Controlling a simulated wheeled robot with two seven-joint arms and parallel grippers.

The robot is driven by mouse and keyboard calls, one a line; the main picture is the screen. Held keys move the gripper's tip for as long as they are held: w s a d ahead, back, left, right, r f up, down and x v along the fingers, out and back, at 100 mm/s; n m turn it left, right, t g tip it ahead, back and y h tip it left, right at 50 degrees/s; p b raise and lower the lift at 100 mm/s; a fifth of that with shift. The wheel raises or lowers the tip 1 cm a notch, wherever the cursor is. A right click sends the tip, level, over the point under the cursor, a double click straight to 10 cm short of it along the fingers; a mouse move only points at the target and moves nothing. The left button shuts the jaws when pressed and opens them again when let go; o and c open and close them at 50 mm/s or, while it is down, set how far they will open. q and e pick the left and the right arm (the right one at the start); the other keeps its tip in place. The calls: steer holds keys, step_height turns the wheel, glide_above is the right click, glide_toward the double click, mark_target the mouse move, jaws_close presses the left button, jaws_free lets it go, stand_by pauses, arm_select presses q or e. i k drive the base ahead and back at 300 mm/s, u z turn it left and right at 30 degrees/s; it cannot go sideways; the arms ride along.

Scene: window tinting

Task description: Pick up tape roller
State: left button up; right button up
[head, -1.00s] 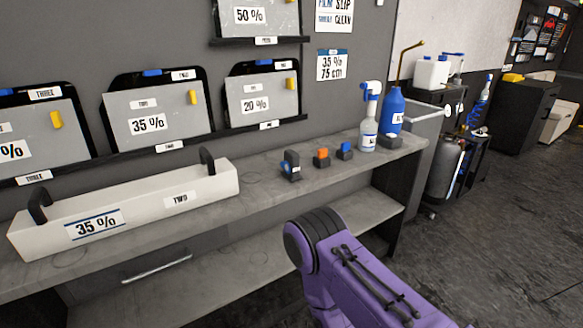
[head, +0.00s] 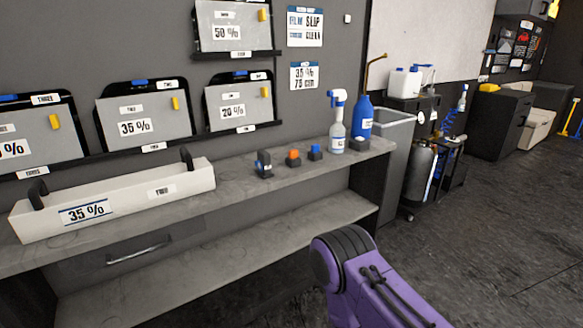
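A small dark upright holder with a blue and pale part (head: 264,163) stands on the grey bench top; it looks like the tape roller, but it is too small to be sure. To its right on the bench are a small orange-topped block (head: 293,157) and a small blue-topped block (head: 315,152). A purple arm of mine comes in at the lower right, in front of the bench and apart from these things. Neither gripper shows in the head view.
A long white box marked 35 % (head: 120,200) lies on the left of the bench (head: 225,188). A white spray bottle (head: 337,130) and a blue bottle (head: 363,120) stand near its right end. Dark floor (head: 480,230) is clear at right.

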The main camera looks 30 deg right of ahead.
mark_target(264, 163)
steer(key=z, duration=2.05)
steer(key=i, duration=2.8)
steer(key=u, duration=2.4)
